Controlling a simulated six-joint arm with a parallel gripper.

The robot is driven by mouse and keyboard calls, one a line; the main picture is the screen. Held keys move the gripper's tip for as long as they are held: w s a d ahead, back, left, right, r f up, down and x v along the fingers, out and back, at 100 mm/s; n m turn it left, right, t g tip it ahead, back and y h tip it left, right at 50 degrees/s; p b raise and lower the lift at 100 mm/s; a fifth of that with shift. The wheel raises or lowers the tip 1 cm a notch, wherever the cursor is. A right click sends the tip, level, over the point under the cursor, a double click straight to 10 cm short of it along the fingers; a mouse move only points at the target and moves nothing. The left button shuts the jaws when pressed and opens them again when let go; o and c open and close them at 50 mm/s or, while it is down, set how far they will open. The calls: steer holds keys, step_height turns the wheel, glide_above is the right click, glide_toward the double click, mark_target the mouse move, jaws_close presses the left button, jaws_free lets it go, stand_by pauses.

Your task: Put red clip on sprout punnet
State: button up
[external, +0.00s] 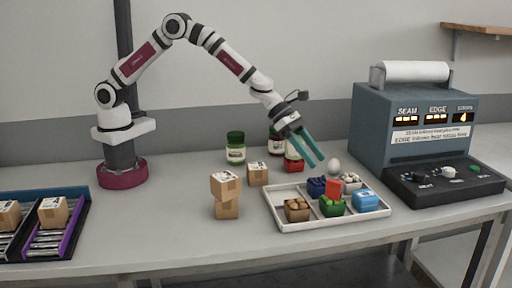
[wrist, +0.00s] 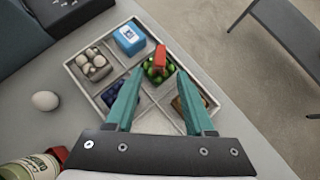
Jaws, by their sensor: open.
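The sprout punnet (external: 332,208), a green container with green contents, sits in the front middle compartment of the white tray. It shows in the wrist view (wrist: 158,72) beyond my fingertips. The red clip (external: 333,188) stands at the punnet's edge, seemingly touching it; it also shows in the wrist view (wrist: 160,57). Whether it grips the rim I cannot tell. My gripper (external: 315,163) is open and empty, raised above and behind the tray. In the wrist view its teal fingers (wrist: 160,72) are spread apart with nothing between them.
The white tray (external: 281,227) also holds a blue box (external: 365,201), a dark blue punnet (external: 317,186), a white-filled punnet (external: 351,181) and a brown punnet (external: 297,209). A white egg (external: 334,165) and jars (external: 236,148) stand behind. Boxes (external: 226,187) stand left, a machine (external: 415,125) right.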

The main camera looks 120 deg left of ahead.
steer(key=s+d+r+m+g+h, duration=0.2)
steer(key=s+d+r+m, duration=0.3)
steer(key=s+d+m, duration=0.35)
steer(key=s+d+r+m+g+h, duration=0.1)
steer(key=s+d+r+m, duration=0.4)
steer(key=s+d+m, duration=0.3)
steer(key=s+d+m+g+y, duration=0.2)
steer(key=s+m+g, duration=0.2)
steer(key=s+m, duration=1.35)
steer(key=s+a+f+m+g+y, duration=0.1)
steer(key=s+a+m+g+y, duration=0.1)
steer(key=s+m, duration=0.5)
steer(key=s+a+y, duration=0.1)
steer(key=s+a, duration=0.1)
steer(key=s, duration=0.3)
steer(key=shift+a+f+m, duration=0.15)
steer(key=shift+a+m, duration=0.1)
steer(key=shift+m, duration=0.05)
